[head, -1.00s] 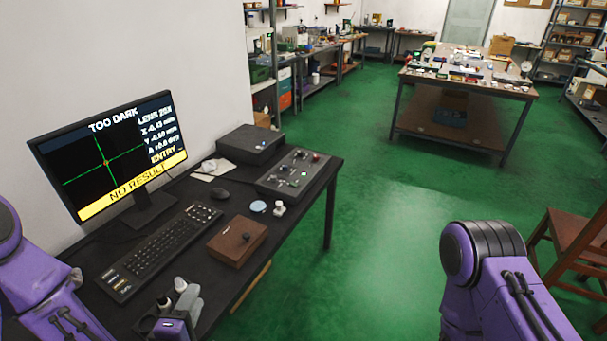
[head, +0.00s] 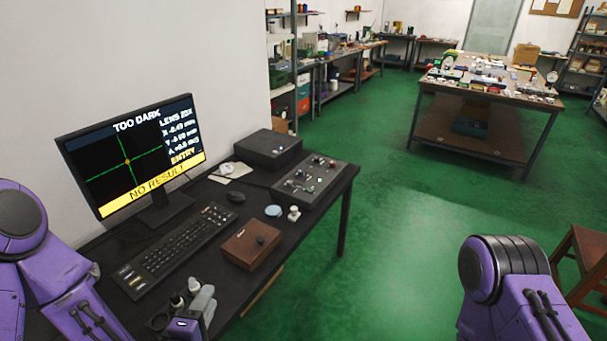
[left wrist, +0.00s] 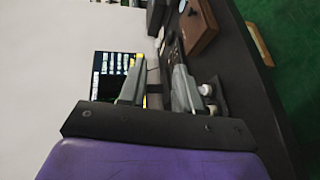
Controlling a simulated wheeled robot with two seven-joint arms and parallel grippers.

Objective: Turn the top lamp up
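A dark control box (head: 312,181) with several small knobs and switches sits at the far right end of the black desk; I cannot tell which knob is for the top lamp. A monitor (head: 132,155) on the desk reads "TOO DARK" and "NO RESULT" over a green cross; it also shows in the left wrist view (left wrist: 104,72). My left gripper (head: 204,298) is low over the desk's near edge, well short of the control box. In the left wrist view its two grey fingers (left wrist: 157,88) are apart with nothing between them. My right gripper is out of view; only its purple arm shows.
A keyboard (head: 178,250), a mouse (head: 236,197), a brown box (head: 251,246), a pale blue disc (head: 273,211) and a small white knobbed piece (head: 294,214) lie on the desk. White-capped items (left wrist: 208,90) stand close beside my left fingers. A dark box (head: 268,149) stands behind the control box.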

